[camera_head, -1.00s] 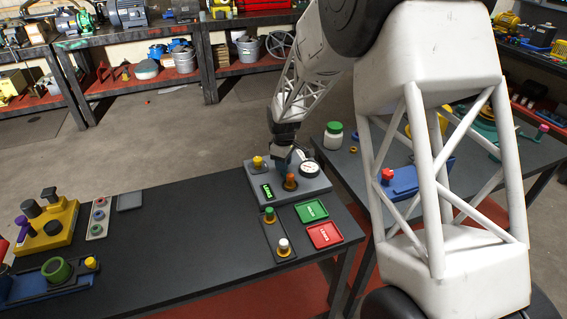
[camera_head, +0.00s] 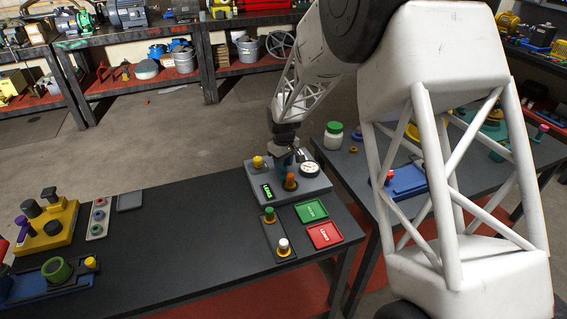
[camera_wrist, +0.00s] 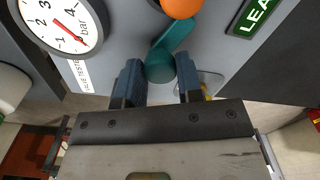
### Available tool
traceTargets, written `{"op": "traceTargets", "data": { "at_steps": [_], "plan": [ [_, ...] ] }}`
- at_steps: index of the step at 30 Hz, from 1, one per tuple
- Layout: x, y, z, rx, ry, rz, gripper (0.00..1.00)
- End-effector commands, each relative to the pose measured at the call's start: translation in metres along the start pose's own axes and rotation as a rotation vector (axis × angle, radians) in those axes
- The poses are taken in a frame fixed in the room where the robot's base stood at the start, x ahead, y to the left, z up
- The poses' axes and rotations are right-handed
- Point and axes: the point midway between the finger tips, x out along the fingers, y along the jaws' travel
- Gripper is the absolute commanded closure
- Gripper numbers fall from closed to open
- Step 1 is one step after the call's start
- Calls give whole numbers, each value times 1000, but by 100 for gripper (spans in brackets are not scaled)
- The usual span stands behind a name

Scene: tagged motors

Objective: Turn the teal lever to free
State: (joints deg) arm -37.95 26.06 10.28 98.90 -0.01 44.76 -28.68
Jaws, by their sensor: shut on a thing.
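The teal lever (camera_wrist: 168,52) is on the grey tester box, beside an orange knob (camera_wrist: 181,7) at the top of the wrist view. My gripper (camera_wrist: 159,80) has its blue fingers on either side of the lever's rounded end and is shut on it. In the head view my gripper (camera_head: 286,158) is low at the back of the tester box (camera_head: 310,188), behind the orange knob (camera_head: 291,180). The lever is mostly hidden there.
The box carries a round gauge (camera_head: 310,168), a lit green display (camera_head: 267,191) and a yellow knob (camera_head: 258,162). In front are a green tray (camera_head: 311,210), a red tray (camera_head: 325,235) and a plate with two pegs (camera_head: 270,237). The black tabletop's middle is clear.

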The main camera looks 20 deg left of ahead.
Motion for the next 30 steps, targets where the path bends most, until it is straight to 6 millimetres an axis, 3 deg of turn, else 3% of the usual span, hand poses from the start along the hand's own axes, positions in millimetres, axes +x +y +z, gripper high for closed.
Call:
{"op": "traceTargets", "data": {
  "at_steps": [30],
  "plan": [
    [0,0,0,949,0,0,90]
  ]
}}
